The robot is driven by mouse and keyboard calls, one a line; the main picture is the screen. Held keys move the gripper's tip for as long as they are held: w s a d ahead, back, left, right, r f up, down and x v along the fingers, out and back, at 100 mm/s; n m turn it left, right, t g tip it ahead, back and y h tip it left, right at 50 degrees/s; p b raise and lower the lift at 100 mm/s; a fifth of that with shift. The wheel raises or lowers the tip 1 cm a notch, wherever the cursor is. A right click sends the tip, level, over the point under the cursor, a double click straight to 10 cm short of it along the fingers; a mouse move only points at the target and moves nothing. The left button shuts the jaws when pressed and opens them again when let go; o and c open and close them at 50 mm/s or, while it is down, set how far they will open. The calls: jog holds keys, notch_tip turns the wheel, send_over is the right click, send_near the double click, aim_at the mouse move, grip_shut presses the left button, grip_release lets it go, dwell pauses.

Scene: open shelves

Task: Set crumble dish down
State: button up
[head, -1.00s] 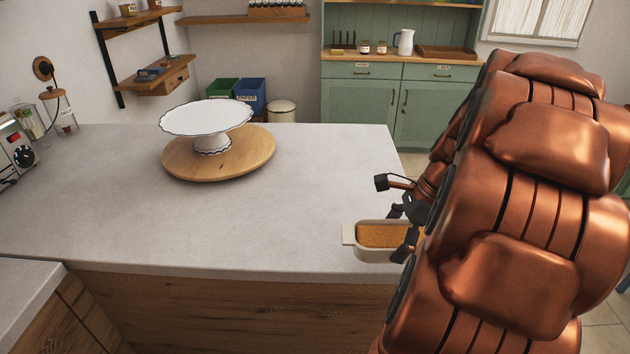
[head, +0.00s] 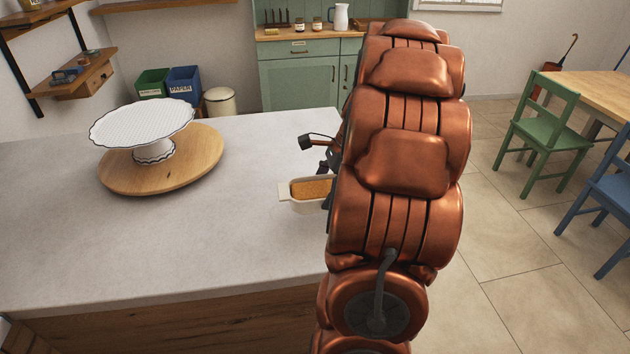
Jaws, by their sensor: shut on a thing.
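The crumble dish (head: 306,208) is a small cream oblong dish with a tab handle on its left end and a golden-brown filling. It shows over the right part of the grey countertop (head: 240,240), near its right edge. I cannot tell whether its base touches the counter. My gripper (head: 326,184) is shut on the dish at its right end. My copper arm hides most of the gripper and the dish's right end.
A white cake stand (head: 152,150) stands on a round wooden board (head: 205,165) at the counter's left. The counter between board and dish is clear. A green chair (head: 545,130), a blue chair (head: 605,200) and a wooden table (head: 595,88) stand at the right beyond open floor.

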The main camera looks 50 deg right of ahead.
aim_at(316, 184)
jog(key=shift+w+d+f+p, duration=0.1)
jog(key=shift+w+d+p, duration=0.25)
jog(key=shift+w+d, duration=0.5)
jog(key=shift+w+d+f+p, duration=0.1)
jog(key=shift+w+d+p, duration=0.3)
jog(key=shift+w, duration=0.9)
jog(key=shift+w+d+f+p, duration=0.1)
jog(key=shift+w+d+p, duration=0.15)
jog(key=shift+w+d, duration=0.65)
jog(key=shift+w+a+f+p, duration=0.15)
jog(key=shift+f+p, duration=0.45)
jog(key=shift+f, duration=1.15)
jog(key=shift+f, duration=0.2)
jog(key=o, duration=1.4)
jog(key=b+v, duration=0.2)
jog(key=v, duration=1)
jog(key=shift+r, duration=0.15)
